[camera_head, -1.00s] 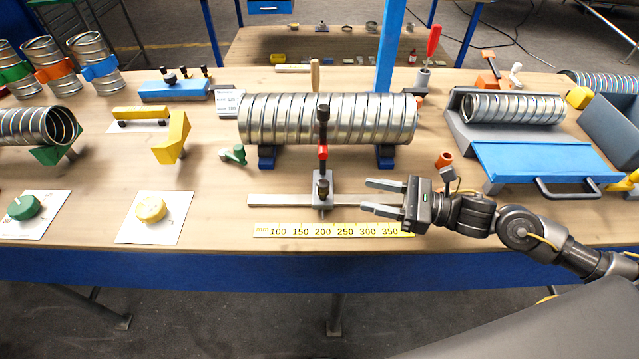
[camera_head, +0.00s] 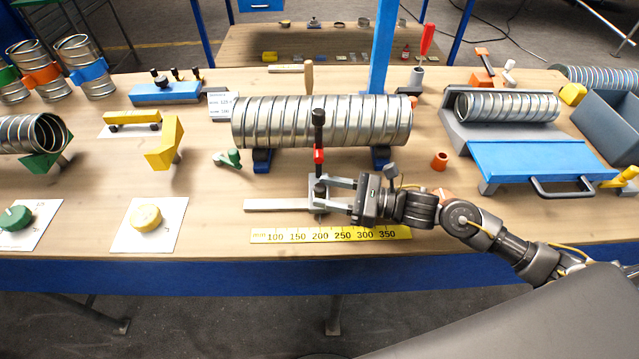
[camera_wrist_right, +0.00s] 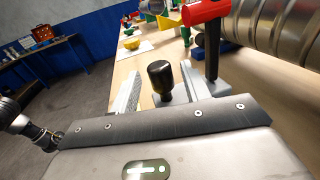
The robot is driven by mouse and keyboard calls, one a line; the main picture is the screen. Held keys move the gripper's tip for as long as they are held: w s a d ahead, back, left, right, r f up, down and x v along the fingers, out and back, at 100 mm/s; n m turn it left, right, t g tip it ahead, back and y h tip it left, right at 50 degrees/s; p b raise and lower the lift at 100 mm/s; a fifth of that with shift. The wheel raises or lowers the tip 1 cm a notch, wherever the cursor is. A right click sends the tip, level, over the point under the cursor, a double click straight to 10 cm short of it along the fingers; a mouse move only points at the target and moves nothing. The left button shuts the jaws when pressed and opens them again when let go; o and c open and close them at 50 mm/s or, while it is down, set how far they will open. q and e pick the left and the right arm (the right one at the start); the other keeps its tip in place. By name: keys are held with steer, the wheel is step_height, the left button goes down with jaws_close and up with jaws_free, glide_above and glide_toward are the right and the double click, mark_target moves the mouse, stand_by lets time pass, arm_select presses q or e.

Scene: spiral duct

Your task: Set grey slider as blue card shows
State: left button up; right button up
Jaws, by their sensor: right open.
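The grey slider (camera_head: 316,205) sits on a light metal rail (camera_head: 275,205), level with about 200 on the yellow scale (camera_head: 340,234). My left gripper is not in view.
The duct lies on blue supports (camera_head: 262,160) just behind the slider. A green clamp piece (camera_head: 228,159) and a yellow dial (camera_head: 146,218) are to the left.

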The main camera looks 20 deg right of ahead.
steer(key=shift+x, duration=1.15)
jaws_close()
steer(key=shift+f, duration=0.1)
